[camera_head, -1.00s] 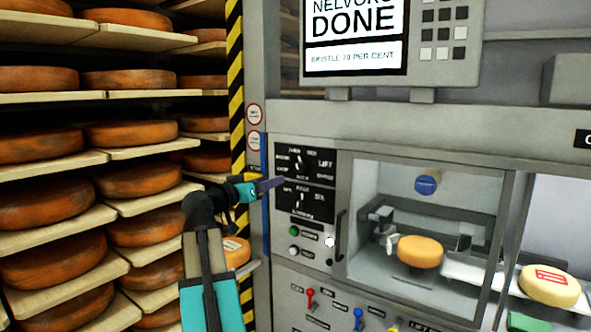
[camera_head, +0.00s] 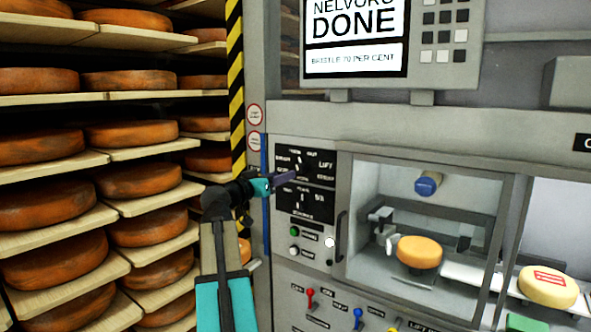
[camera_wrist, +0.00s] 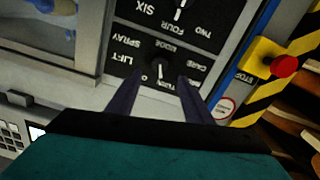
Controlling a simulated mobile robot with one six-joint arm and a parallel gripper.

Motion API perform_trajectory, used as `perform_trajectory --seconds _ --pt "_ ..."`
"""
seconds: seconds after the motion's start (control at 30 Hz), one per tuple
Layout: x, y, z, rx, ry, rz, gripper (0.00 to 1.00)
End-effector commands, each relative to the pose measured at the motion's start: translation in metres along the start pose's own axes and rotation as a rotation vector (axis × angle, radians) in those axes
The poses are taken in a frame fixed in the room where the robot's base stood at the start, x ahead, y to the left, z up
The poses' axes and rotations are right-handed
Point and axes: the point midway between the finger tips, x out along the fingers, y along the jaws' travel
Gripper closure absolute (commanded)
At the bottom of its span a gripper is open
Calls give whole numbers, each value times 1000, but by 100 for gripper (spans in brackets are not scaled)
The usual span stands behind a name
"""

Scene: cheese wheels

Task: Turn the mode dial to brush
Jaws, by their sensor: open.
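The mode dial (camera_head: 300,164) is the upper of two black dial plates on the grey machine front. In the wrist view its dark knob (camera_wrist: 158,68) has a white pointer line, with LIFT and SPRAY lettering to its left; I cannot read a brush label clearly. My gripper (camera_head: 288,178) reaches across to this plate from the left. In the wrist view my gripper (camera_wrist: 158,82) is open, its two dark fingers on either side of the knob's near end. I cannot tell whether they touch it.
The lower numbered dial (camera_head: 303,200) is close by, also in the wrist view (camera_wrist: 180,5). A red stop button (camera_wrist: 285,66) sits beside the plates there. A door handle (camera_head: 341,235) and glazed chamber with a cheese wheel (camera_head: 419,251) stand right; cheese shelves (camera_head: 60,223) fill the left.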

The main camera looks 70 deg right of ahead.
Motion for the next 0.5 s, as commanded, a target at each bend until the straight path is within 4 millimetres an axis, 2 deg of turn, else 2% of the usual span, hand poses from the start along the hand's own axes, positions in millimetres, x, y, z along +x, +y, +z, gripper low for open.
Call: perform_trajectory --seconds 0.1,0.5 --pt "20 0 -2 -1 -2 2 54" --pt "74 0 -2 0 -1 1 54"
